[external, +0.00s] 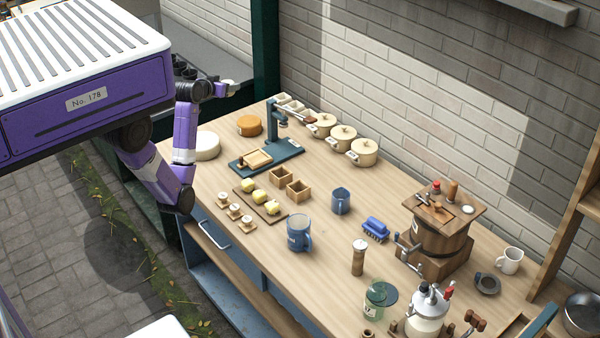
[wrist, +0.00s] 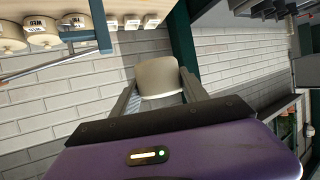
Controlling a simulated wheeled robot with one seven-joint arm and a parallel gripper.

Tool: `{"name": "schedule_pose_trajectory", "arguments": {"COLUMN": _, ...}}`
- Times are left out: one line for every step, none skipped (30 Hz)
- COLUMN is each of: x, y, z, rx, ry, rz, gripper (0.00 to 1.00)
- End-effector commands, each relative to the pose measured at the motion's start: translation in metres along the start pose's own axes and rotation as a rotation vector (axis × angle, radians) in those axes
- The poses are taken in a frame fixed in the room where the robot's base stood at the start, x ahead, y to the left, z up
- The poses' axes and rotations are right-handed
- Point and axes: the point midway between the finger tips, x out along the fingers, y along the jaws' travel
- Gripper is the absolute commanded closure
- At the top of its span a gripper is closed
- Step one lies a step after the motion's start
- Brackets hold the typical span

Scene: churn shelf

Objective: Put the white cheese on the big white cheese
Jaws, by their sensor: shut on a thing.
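The white cheese (wrist: 158,77) is a small cream-white cylinder between the two fingers of my gripper (wrist: 160,92) in the wrist view. In the external view my gripper (external: 224,89) is shut on it and holds it in the air beyond the table's far-left end. The big white cheese (external: 207,146) is a wide, low white round on the table's far-left corner. It stands below my gripper in the picture, partly behind my arm, and nothing shows on its top. It is not in the wrist view.
An orange cheese (external: 250,125) stands just right of the big white cheese. A dark green press (external: 275,145) stands further right, and a green post (external: 266,50) rises behind. Lidded pots (external: 343,138) line the brick wall. Mugs, small boxes and a churn fill the rest of the table.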

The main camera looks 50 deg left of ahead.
Motion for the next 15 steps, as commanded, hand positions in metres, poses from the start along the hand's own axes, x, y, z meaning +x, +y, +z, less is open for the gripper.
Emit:
{"name": "schedule_pose_trajectory", "arguments": {"x": -0.005, "y": -0.028, "z": 0.001, "rx": -0.017, "ry": 0.003, "rz": -0.040, "gripper": 0.92}}
{"name": "schedule_pose_trajectory", "arguments": {"x": -0.008, "y": -0.040, "z": 0.002, "rx": -0.023, "ry": 0.003, "rz": -0.057, "gripper": 0.92}}
{"name": "schedule_pose_trajectory", "arguments": {"x": -0.012, "y": -0.057, "z": 0.003, "rx": -0.034, "ry": 0.003, "rz": -0.080, "gripper": 0.92}}
{"name": "schedule_pose_trajectory", "arguments": {"x": -0.015, "y": -0.067, "z": 0.004, "rx": -0.039, "ry": 0.003, "rz": -0.094, "gripper": 0.92}}
{"name": "schedule_pose_trajectory", "arguments": {"x": -0.019, "y": -0.078, "z": 0.005, "rx": -0.045, "ry": 0.002, "rz": -0.108, "gripper": 0.92}}
{"name": "schedule_pose_trajectory", "arguments": {"x": -0.023, "y": -0.089, "z": 0.006, "rx": -0.050, "ry": 0.002, "rz": -0.122, "gripper": 0.92}}
{"name": "schedule_pose_trajectory", "arguments": {"x": -0.026, "y": -0.096, "z": 0.007, "rx": -0.054, "ry": 0.002, "rz": -0.130, "gripper": 0.92}}
{"name": "schedule_pose_trajectory", "arguments": {"x": -0.029, "y": -0.102, "z": 0.009, "rx": -0.057, "ry": 0.002, "rz": -0.137, "gripper": 0.92}}
{"name": "schedule_pose_trajectory", "arguments": {"x": -0.033, "y": -0.109, "z": 0.010, "rx": -0.060, "ry": 0.002, "rz": -0.144, "gripper": 0.92}}
{"name": "schedule_pose_trajectory", "arguments": {"x": -0.036, "y": -0.113, "z": 0.011, "rx": -0.060, "ry": 0.001, "rz": -0.146, "gripper": 0.92}}
{"name": "schedule_pose_trajectory", "arguments": {"x": -0.038, "y": -0.114, "z": 0.013, "rx": -0.058, "ry": 0.001, "rz": -0.141, "gripper": 0.92}}
{"name": "schedule_pose_trajectory", "arguments": {"x": -0.040, "y": -0.114, "z": 0.015, "rx": -0.055, "ry": 0.000, "rz": -0.134, "gripper": 0.92}}
{"name": "schedule_pose_trajectory", "arguments": {"x": -0.040, "y": -0.112, "z": 0.017, "rx": -0.051, "ry": 0.000, "rz": -0.124, "gripper": 0.92}}
{"name": "schedule_pose_trajectory", "arguments": {"x": -0.040, "y": -0.110, "z": 0.019, "rx": -0.048, "ry": -0.001, "rz": -0.117, "gripper": 0.92}}
{"name": "schedule_pose_trajectory", "arguments": {"x": -0.038, "y": -0.109, "z": 0.022, "rx": -0.044, "ry": -0.003, "rz": -0.110, "gripper": 0.92}}
